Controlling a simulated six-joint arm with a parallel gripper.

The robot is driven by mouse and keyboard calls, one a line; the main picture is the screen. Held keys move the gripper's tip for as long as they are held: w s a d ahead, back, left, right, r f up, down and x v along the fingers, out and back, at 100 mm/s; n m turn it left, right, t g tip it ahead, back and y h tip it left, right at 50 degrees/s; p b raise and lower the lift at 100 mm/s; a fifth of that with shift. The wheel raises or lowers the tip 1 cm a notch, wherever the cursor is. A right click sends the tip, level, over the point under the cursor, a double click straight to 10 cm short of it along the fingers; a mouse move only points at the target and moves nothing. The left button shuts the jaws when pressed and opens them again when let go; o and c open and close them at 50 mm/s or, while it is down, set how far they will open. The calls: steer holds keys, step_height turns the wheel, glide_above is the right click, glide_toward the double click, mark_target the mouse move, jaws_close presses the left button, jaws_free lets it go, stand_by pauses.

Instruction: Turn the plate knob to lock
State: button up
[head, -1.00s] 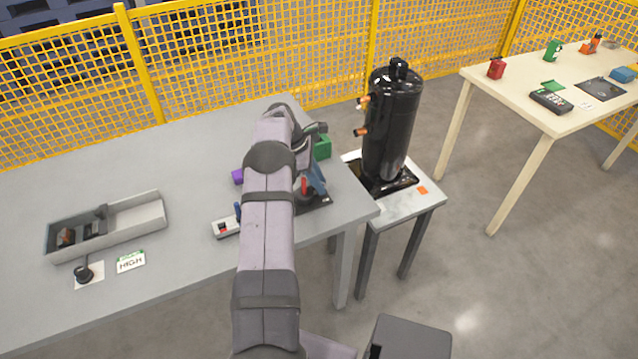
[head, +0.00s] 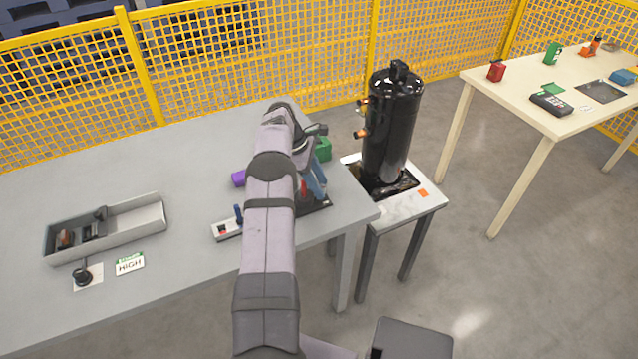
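A dark plate (head: 318,206) lies near the right front corner of the grey table, partly hidden behind my arm. A small red part (head: 304,187), possibly its knob, shows above the plate; its turned position cannot be made out. My gripper (head: 316,186) points down over this plate, close beside the red part. Its blue-grey fingers are small and partly covered by my arm, so I cannot tell whether they are open, shut or touching anything. A black round knob (head: 83,276) on a white square plate lies at the table's left front.
A grey tray (head: 140,218) with parts, a HIGH card (head: 130,263), a switch box (head: 227,229) with a blue lever, a purple cylinder (head: 239,178) and a green block (head: 323,149) share the table. A black compressor (head: 391,125) stands on a side stand at right.

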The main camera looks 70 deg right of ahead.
steer(key=b+v, duration=0.1)
steer(key=v, duration=0.6)
stand_by(0.4)
steer(key=shift+w+r, duration=0.1)
steer(key=shift+r, duration=0.2)
step_height(320, 180, up, 9)
steer(key=s+a+p, duration=0.2)
steer(key=f+n, duration=0.2)
steer(key=f, duration=0.1)
steer(key=f+n+h, duration=0.1)
steer(key=f+n, duration=0.1)
steer(key=f, duration=0.1)
steer(key=f+n+t+h, duration=0.1)
steer(key=f+n, duration=0.1)
steer(key=f, duration=0.1)
steer(key=shift+w+f+n, duration=0.15)
steer(key=shift+w+n, duration=0.25)
steer(key=shift+w+d+n, duration=0.1)
steer(key=shift+n, duration=0.2)
steer(key=shift+p+x, duration=0.85)
steer(key=shift+x, duration=2.8)
